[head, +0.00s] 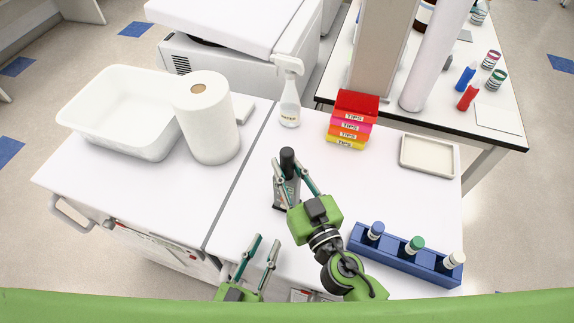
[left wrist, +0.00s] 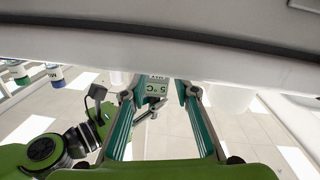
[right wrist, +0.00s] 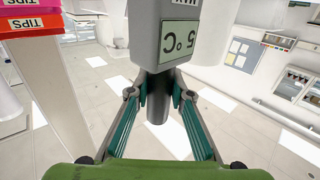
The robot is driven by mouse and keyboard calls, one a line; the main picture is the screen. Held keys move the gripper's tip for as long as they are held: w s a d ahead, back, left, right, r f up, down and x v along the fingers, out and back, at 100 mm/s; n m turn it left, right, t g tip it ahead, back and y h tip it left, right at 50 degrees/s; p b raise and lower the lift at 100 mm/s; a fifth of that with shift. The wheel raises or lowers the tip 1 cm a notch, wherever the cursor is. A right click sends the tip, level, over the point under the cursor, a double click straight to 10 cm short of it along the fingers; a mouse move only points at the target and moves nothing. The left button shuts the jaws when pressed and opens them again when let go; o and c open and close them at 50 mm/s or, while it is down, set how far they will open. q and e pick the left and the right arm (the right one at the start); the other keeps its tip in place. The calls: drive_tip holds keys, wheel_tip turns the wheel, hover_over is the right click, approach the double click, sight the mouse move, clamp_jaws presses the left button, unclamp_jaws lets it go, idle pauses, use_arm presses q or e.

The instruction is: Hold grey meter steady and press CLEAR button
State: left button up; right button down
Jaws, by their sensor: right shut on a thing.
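The grey meter (head: 285,194) stands on the white bench in the head view, with a dark rounded top. My right gripper (head: 288,163) is shut on its upper part. In the right wrist view the meter (right wrist: 178,42) shows a display reading 5 °C upside down, and its dark round end lies between the fingers (right wrist: 158,95). My left gripper (head: 267,240) is open and empty, below and left of the meter, near the bench's front edge. In the left wrist view the meter's display (left wrist: 156,88) appears beyond the open fingers. I cannot make out the CLEAR button.
A blue rack (head: 405,264) with capped vials stands right of my right arm. Tip boxes (head: 350,122), a spray bottle (head: 289,108) and a white tray (head: 428,156) are behind. A paper roll (head: 208,130) and white basin (head: 85,110) stand left. The bench around the meter is clear.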

use_arm(q)
clamp_jaws()
idle(1.2)
